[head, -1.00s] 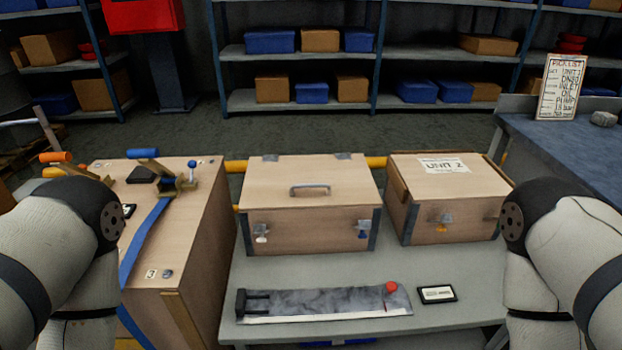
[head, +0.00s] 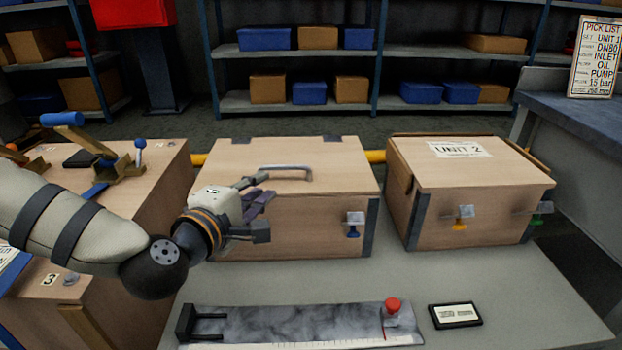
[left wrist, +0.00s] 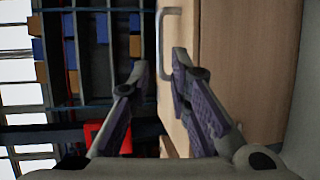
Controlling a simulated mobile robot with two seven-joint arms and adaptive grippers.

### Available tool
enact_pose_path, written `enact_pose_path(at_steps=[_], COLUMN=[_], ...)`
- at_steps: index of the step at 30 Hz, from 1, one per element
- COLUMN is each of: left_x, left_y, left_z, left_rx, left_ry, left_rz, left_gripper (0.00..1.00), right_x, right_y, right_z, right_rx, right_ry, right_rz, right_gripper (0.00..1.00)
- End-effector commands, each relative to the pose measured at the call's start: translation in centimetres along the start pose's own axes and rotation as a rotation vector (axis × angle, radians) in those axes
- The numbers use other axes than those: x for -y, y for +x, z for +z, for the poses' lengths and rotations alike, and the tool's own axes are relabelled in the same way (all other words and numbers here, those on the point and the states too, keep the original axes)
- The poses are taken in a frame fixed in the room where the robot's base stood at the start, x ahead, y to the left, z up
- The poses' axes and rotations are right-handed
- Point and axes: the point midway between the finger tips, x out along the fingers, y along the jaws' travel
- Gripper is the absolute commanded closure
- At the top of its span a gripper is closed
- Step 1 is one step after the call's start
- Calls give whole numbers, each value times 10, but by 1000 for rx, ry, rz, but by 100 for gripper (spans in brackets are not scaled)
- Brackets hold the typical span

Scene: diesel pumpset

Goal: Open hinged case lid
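The wooden case (head: 310,225) stands on the grey table with its hinged lid (head: 345,172) shut. A grey bar handle (head: 290,168) is on the lid near its front edge; it also shows in the left wrist view (left wrist: 161,45). My left gripper (head: 265,205) is open in front of the case's left part, close to the handle's left end. In the left wrist view its purple-padded fingers (left wrist: 158,62) are apart with nothing gripped. The right front latch (head: 354,222) has a blue tab. The left front latch is hidden behind my gripper. My right gripper is out of view.
A second wooden case (head: 475,190) marked Unit 2 stands to the right. A grey strip with a red knob (head: 392,305) and a dark label plate (head: 455,315) lie in front. A wooden cabinet with a clamp (head: 120,165) is at left. The table's right front is clear.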

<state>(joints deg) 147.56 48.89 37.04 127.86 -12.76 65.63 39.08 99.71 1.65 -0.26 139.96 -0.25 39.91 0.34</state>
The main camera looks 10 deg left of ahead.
Motion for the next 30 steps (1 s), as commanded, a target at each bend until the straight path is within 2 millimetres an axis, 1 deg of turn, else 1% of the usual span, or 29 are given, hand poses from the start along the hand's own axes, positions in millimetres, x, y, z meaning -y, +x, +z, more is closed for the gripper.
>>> enact_pose_path(at_steps=[2,9,12,15,19,25,26,27,28,30], left_x=[-1,2,2,2,1,1,1,1,1,1], left_y=[12,74,94,108,116,116,116,116,116,116], left_z=[1,2,2,2,2,2,2,2,2,2], left_rx=[2,2,3,3,4,4,4,4,4,4], left_ry=[2,5,4,5,5,5,5,5,5,5], left_rz=[2,-2,-4,-5,-5,-6,-6,-6,-6,-6], left_gripper=[82,82,82,82,82,82,84,93,100,100], right_x=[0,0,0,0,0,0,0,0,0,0], right_y=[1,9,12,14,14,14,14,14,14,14], right_z=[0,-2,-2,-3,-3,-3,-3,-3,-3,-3], right_rx=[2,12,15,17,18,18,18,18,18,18], right_ry=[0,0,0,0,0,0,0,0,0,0], right_rz=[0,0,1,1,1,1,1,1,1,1], right_gripper=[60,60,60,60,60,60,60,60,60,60])
